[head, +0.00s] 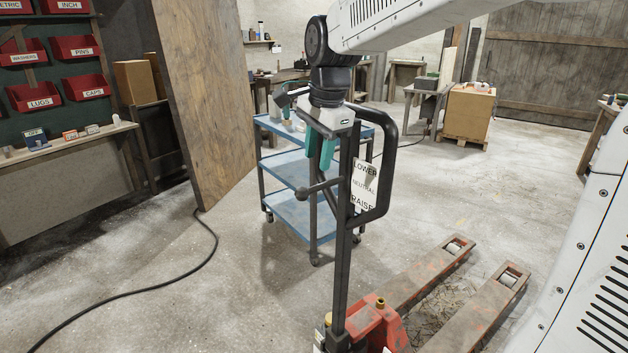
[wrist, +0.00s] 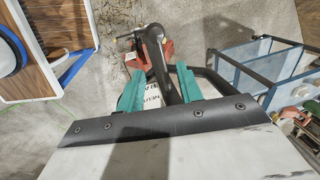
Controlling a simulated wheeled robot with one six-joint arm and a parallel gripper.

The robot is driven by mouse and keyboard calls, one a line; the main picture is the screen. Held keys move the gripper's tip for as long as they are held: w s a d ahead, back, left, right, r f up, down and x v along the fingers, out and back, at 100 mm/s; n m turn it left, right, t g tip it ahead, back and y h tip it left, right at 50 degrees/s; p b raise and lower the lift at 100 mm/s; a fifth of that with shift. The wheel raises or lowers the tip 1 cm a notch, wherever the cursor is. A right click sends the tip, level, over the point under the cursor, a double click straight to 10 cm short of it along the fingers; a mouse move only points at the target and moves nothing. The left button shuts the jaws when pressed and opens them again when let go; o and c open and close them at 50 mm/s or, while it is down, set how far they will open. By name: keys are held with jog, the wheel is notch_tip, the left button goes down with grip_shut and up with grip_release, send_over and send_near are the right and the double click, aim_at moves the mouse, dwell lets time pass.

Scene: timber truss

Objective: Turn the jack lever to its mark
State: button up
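The jack's upright black handle (head: 341,270) rises from the red pallet jack, with a looped grip (head: 388,165) at its top right. A dark lever (head: 318,187) with a round knob sticks out leftward from the handle. A white plate (head: 365,185) beside it reads LOWER, NEUTRAL and RAISE from top to bottom; part is covered by the handle. My gripper (head: 319,168) points down, its teal fingers parted, just above the lever in the head view. In the wrist view, a dark bar (wrist: 157,65) shows between the parted fingers; I cannot tell whether they touch it.
A blue shelf cart (head: 290,172) stands close behind the handle. The red jack's forks (head: 430,275) extend to the right on the floor. A leaning wood panel (head: 205,95) and a black cable (head: 190,280) are at left. Open concrete floor lies at right.

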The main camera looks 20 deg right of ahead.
aim_at(314, 187)
jog(key=f, duration=0.4)
jog(key=w+f, duration=0.1)
jog(key=f, duration=0.2)
jog(key=shift+w+a, duration=0.1)
jog(key=shift+a, duration=0.05)
grip_shut()
jog(key=shift+f, duration=0.1)
